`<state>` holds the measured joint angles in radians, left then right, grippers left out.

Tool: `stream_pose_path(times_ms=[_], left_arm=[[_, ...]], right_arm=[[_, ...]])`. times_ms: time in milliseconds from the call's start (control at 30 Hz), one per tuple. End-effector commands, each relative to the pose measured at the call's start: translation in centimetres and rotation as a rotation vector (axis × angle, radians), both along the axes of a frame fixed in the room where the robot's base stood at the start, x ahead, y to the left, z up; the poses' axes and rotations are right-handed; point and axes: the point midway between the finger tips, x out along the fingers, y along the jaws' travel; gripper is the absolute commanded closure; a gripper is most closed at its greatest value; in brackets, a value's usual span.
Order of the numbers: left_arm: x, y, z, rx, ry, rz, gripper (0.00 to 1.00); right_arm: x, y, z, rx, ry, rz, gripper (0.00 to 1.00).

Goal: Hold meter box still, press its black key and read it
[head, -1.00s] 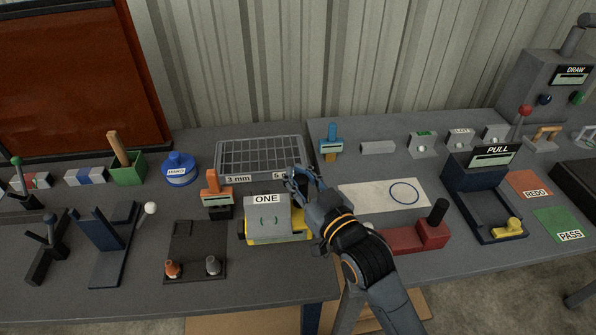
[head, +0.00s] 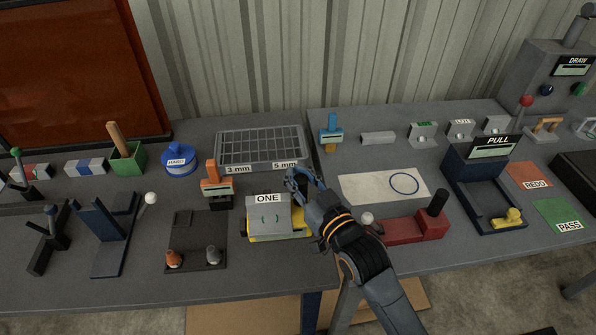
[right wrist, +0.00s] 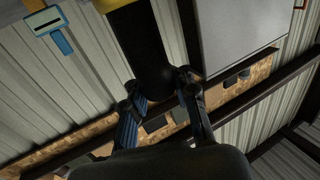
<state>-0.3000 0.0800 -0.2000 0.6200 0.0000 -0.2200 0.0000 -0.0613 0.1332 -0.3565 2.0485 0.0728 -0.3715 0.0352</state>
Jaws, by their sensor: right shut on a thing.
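A box labelled ONE (head: 267,212) stands near the front of the left table, with a sloped grey top and a yellow lower body. It looks like the meter box; no black key or reading can be made out on it. My right gripper (head: 298,180) is at the box's back right corner. In the right wrist view its fingers (right wrist: 158,95) are closed around a black cylindrical part (right wrist: 150,50) joined to a yellow part (right wrist: 112,4). How that part meets the box is hidden. My left gripper is out of view.
An orange-handled device (head: 213,179) and a dark board (head: 190,232) stand left of the box. A wire-topped tray (head: 262,163) lies behind. A red block (head: 400,230) and a white sheet (head: 365,187) lie to the right. Little table is free in front.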

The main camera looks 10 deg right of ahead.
Motion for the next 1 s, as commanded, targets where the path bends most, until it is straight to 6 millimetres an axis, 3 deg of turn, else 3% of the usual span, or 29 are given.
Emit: stream_pose_path(times_ms=[1000], left_arm=[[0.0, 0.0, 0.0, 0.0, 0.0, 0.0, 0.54]], right_arm=[[0.0, 0.0, -2.8, 0.002, -0.003, 0.0, 1.0]])
